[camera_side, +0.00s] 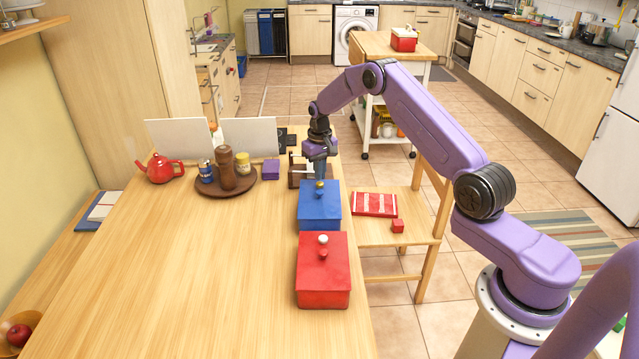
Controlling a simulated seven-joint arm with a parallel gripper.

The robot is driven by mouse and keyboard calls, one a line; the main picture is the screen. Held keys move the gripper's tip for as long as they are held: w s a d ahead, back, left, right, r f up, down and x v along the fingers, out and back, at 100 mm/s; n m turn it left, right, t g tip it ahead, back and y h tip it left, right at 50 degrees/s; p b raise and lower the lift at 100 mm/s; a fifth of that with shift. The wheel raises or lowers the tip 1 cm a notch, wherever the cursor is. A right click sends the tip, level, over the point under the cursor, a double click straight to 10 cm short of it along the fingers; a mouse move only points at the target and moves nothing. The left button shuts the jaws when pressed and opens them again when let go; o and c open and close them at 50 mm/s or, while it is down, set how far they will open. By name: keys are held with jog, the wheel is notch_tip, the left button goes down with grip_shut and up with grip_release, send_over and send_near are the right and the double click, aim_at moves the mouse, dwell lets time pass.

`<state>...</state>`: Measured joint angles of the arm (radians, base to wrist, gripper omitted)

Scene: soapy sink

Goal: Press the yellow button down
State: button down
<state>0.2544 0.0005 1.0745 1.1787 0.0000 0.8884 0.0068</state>
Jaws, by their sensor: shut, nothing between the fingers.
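A blue box (321,220) stands near the right edge of the wooden table. A small yellow button (319,184) shows at the far part of its top, with a blue knob (319,197) just nearer. My gripper (320,176) points down right above the yellow button, fingers shut and empty. Its tips are at or very close to the button; I cannot tell whether they touch. I cannot tell whether the button is pressed.
A red box (323,285) with a white button and a red knob stands nearer. A brown tray (244,188) with jars, a purple block (271,169) and a red teapot (160,168) are to the left. A chair (385,232) stands at the right. The table's near left is clear.

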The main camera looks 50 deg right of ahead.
aim_at(318, 184)
jog(key=shift+f, duration=0.9)
dwell(0.4)
jog(key=shift+r, duration=3.55)
jog(key=s+a+r+n, duration=0.2)
jog(key=s+a+r, duration=0.25)
jog(key=a, duration=0.25)
jog(key=s+a+r+n, duration=0.3)
jog(key=s+a, duration=0.2)
jog(key=a, duration=0.3)
jog(key=s+a+r+n, duration=0.2)
jog(key=s+a+r, duration=0.25)
jog(key=a, duration=0.25)
jog(key=s+a+r+n, duration=0.1)
jog(key=s+a+n, duration=0.1)
jog(key=s, duration=0.6)
jog(key=s+a+r+n, duration=0.1)
jog(key=s+n, duration=0.1)
jog(key=s, duration=0.6)
jog(key=s+d+n, duration=0.4)
jog(key=s, duration=1)
jog(key=shift+s+f+n, duration=0.2)
jog(key=shift+f+n, duration=0.1)
jog(key=shift+f, duration=0.15)
